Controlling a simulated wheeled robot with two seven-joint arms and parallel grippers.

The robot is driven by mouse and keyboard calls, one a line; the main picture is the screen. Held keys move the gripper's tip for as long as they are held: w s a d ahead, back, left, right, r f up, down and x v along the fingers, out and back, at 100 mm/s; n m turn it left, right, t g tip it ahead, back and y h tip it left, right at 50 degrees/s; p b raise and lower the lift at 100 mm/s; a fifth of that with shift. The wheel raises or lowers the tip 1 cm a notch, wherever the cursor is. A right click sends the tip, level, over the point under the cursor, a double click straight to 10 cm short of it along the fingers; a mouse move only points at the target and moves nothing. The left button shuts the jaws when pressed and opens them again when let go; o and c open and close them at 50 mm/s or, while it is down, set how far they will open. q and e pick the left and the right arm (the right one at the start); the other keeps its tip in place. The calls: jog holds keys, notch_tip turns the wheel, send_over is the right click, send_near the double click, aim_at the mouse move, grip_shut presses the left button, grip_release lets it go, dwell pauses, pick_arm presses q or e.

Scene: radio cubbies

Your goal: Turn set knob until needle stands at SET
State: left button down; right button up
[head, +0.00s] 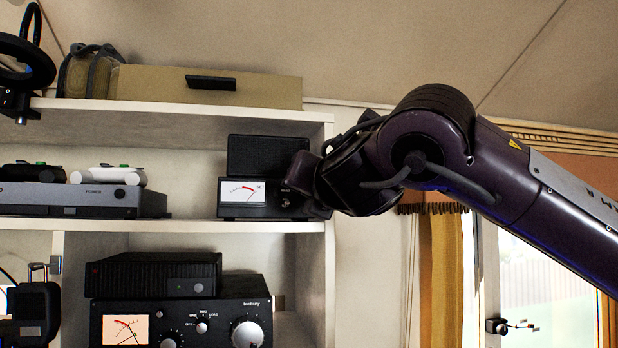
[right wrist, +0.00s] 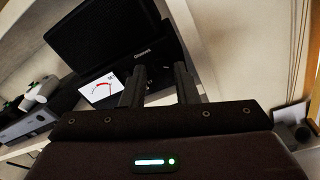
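A small black meter box (head: 265,210) stands at the right end of the middle shelf. Its white dial (head: 242,192) has a red arc and SET printed at the upper right; the needle is too small to read surely. The set knob (head: 285,203) is on the front, right of the dial. My right gripper (head: 308,185) is at the box's right front, close to the knob. In the right wrist view its two fingers (right wrist: 160,78) are apart, pointing at the front, with the lit dial (right wrist: 100,89) left of them. Whether they touch the knob is unclear.
A black box (head: 267,155) sits on the meter box. The shelf's right side wall (head: 328,175) is close behind my right gripper. A larger radio (head: 180,322) stands below, a grey console (head: 85,200) to the left. Curtain and window are right.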

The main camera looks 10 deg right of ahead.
jog(key=shift+w+f, duration=0.1)
jog(key=shift+w, duration=0.85)
jog(key=shift+s, duration=0.1)
jog(key=shift+c, duration=1)
grip_shut()
pick_arm(q)
jog(key=shift+r, duration=0.3)
pick_arm(e)
jog(key=shift+n, duration=0.7)
jog(key=shift+o, duration=1)
grip_release()
